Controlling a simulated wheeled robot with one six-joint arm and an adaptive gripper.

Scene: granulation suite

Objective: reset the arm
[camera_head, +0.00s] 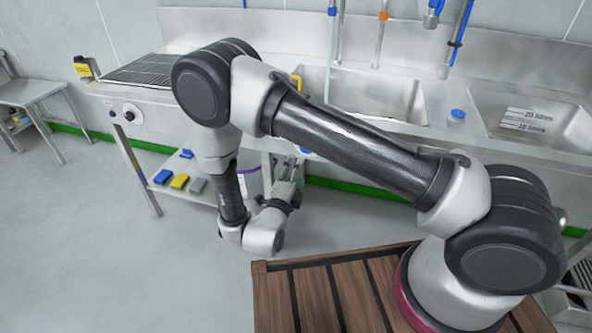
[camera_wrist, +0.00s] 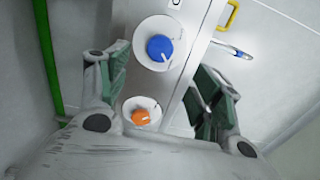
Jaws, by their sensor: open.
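My arm arches across the head view from its mount at the lower right, bends at the upper left and folds down in front of the sink bench. My gripper (camera_head: 289,172) hangs low at the front of the bench, partly hidden by its own wrist. In the wrist view my gripper (camera_wrist: 163,88) has its two green-padded fingers spread apart, with nothing held between them. Beyond the fingers are a blue knob (camera_wrist: 159,47) and an orange knob (camera_wrist: 141,117) on white round plates on a steel panel.
Blue, yellow and grey blocks lie on the lower shelf (camera_head: 208,193). A small steel table (camera_head: 32,92) stands far left. The left floor is clear.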

